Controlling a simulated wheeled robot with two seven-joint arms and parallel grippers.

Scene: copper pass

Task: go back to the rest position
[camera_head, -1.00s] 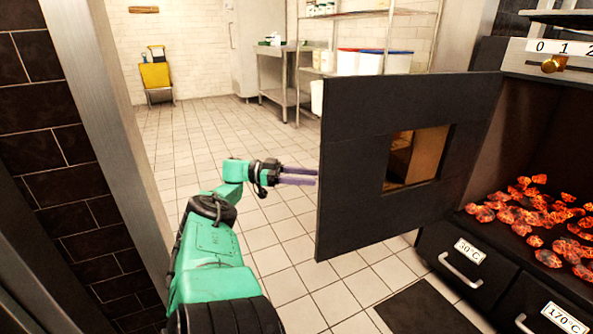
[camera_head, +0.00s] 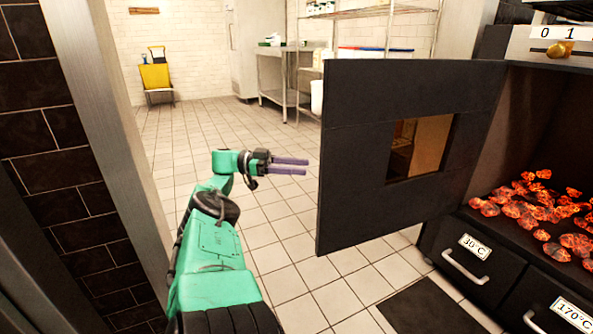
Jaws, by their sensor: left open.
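My left gripper (camera_head: 290,166) is at the end of my green left arm, in the middle of the head view. Its two purple fingers point right and are apart, with nothing between them. The fingertips are in the air, a little left of the dark oven door (camera_head: 345,160) and apart from it in the picture. My right gripper is not in view.
The oven door stands open, with a window (camera_head: 431,147) in it. Glowing coals (camera_head: 530,210) lie in the oven at right, above drawers (camera_head: 468,262) with handles. A dark tiled wall (camera_head: 60,180) and metal post (camera_head: 115,140) flank my arm at left.

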